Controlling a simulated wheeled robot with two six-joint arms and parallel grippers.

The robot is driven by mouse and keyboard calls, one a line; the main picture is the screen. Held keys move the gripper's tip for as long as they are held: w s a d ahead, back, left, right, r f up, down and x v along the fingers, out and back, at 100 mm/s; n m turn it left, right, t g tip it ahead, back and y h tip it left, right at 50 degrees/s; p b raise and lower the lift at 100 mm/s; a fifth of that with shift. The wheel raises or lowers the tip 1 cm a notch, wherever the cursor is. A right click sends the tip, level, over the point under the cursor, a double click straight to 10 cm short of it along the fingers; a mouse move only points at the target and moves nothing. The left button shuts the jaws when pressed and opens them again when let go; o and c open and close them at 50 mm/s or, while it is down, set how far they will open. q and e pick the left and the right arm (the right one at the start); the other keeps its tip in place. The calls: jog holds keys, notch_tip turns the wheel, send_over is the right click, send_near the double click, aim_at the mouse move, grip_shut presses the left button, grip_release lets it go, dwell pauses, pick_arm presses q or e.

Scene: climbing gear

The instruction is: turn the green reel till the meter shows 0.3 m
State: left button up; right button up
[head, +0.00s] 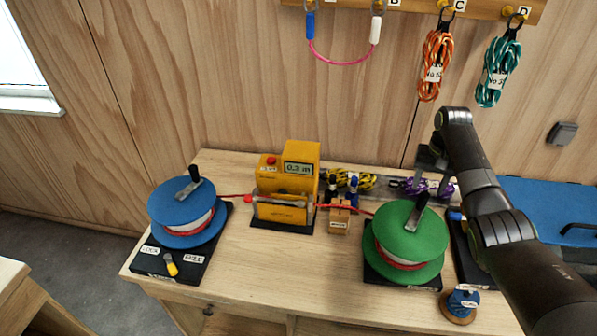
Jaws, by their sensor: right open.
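The green reel (398,238) stands on a dark base at the right of the bench, with a dark crank handle (418,211) upright on its top. The yellow meter (287,185) stands at the middle, and its display (298,169) reads 0.3 m. A red rope (345,208) runs from the green reel through the meter to the blue reel (187,212) at the left. My right gripper (429,182) is open and empty, above and behind the green reel, apart from its handle. My left gripper is out of view.
The blue reel's base has a yellow lever (171,265) between LOCK and FREE labels. A small blue spool (462,302) stands at the front right. Yellow (357,180) and purple rope bundles lie behind. Rope coils (435,65) hang on the wall rail. The bench front between the reels is clear.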

notch_tip(320, 180, up, 12)
jog(key=p, duration=0.2)
jog(key=shift+f+p, duration=0.15)
jog(key=shift+p, duration=0.15)
